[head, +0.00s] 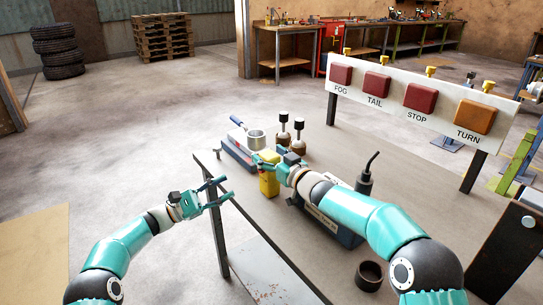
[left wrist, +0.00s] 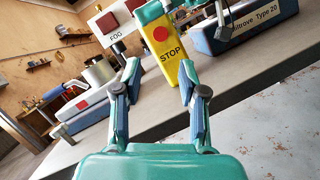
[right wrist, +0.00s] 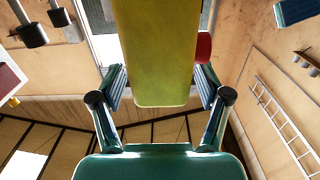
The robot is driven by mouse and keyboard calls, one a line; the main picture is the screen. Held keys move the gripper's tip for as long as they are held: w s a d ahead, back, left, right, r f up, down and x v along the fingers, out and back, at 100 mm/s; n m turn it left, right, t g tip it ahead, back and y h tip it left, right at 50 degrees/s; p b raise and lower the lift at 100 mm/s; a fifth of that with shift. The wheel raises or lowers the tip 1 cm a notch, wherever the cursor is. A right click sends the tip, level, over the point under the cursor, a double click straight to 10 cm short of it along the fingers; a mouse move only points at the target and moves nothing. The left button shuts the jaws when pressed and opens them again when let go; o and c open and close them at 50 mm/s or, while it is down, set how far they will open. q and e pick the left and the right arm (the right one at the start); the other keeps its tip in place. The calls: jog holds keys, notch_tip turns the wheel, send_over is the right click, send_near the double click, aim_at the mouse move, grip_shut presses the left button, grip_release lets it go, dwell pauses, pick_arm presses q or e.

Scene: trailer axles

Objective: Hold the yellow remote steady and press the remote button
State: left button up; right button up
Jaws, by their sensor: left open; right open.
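The yellow remote (head: 269,184) stands upright on the bench close to its near edge. In the left wrist view the remote (left wrist: 177,72) shows a round red button (left wrist: 160,34) above the word STOP. My right gripper (head: 270,160) is open at the remote's upper part. In the right wrist view the remote (right wrist: 155,50) lies between the open fingers, with gaps on both sides; part of the red button (right wrist: 203,47) shows at its right edge. My left gripper (head: 229,189) is open and empty, left of the remote and apart from it, facing its button side.
A lamp board (head: 400,90) stands behind.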

jog(key=c, duration=1.3)
pick_arm(q)
jog(key=shift+c, duration=0.6)
pick_arm(e)
jog(key=shift+c, duration=0.6)
pick_arm(q)
grip_shut()
